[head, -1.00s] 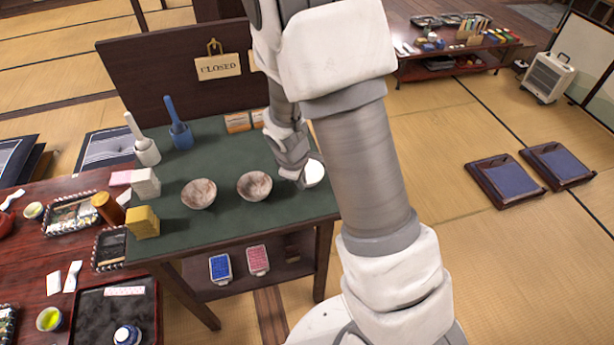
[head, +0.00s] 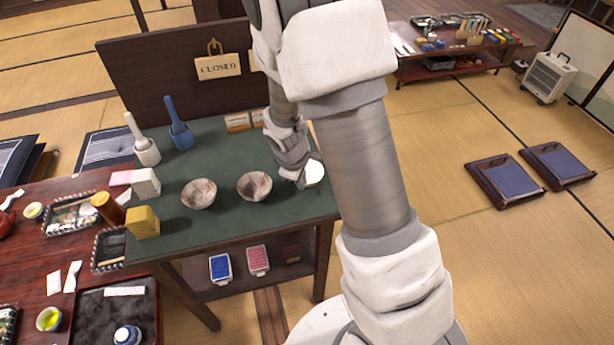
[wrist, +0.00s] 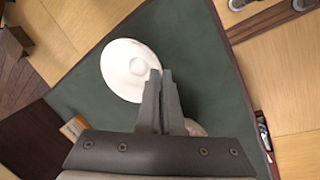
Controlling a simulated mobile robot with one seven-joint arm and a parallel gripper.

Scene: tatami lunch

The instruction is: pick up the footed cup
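The white thing on the green table top fits the footed cup (head: 313,173); in the head view my arm and gripper hide part of it. In the wrist view the footed cup (wrist: 122,62) is a pale round shape with a smaller ring near its middle. My gripper (head: 300,183) is at its left side in the head view. In the wrist view the fingertips of my gripper (wrist: 162,72) overlap the cup's right edge. The fingers are close together with a narrow gap. I cannot tell whether the rim is held between them.
Two mottled bowls (head: 199,193) (head: 255,186) stand left of my gripper on the green table (head: 230,228). White and blue tall pieces, pale blocks and a yellow block (head: 143,222) are farther left. A dark board with a closed sign (head: 218,66) rises behind.

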